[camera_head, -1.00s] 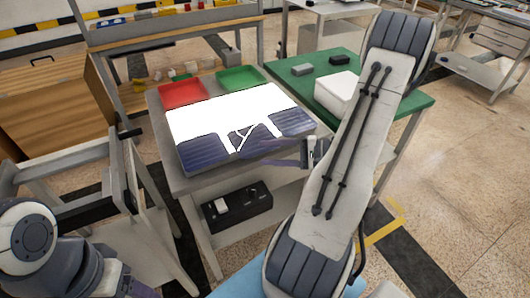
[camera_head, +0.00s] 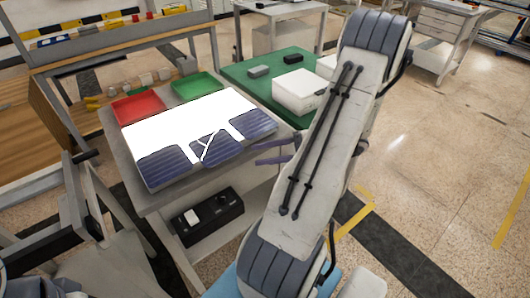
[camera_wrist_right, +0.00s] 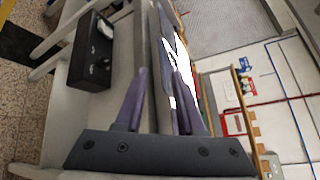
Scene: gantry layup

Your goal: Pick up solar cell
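Dark blue solar cells lie along the near edge of a bright white panel: a left cell (camera_head: 166,168), a middle cell (camera_head: 222,147) with white lines crossing it, and a right cell (camera_head: 253,125). The panel (camera_head: 165,127) lies on a grey table. My right gripper (camera_head: 256,155) is just right of the panel's near edge in the head view, its purple fingers apart with nothing seen between them. In the right wrist view the open fingers (camera_wrist_right: 158,100) show with the panel, seen steeply edge-on, beside and behind the right finger. My left gripper is out of view.
A red tray (camera_head: 137,106) and a green tray (camera_head: 196,86) sit behind the panel. A black box (camera_head: 207,216) stands on the lower shelf. A green table (camera_head: 240,80) to the right holds a white box (camera_head: 298,92) and small blocks.

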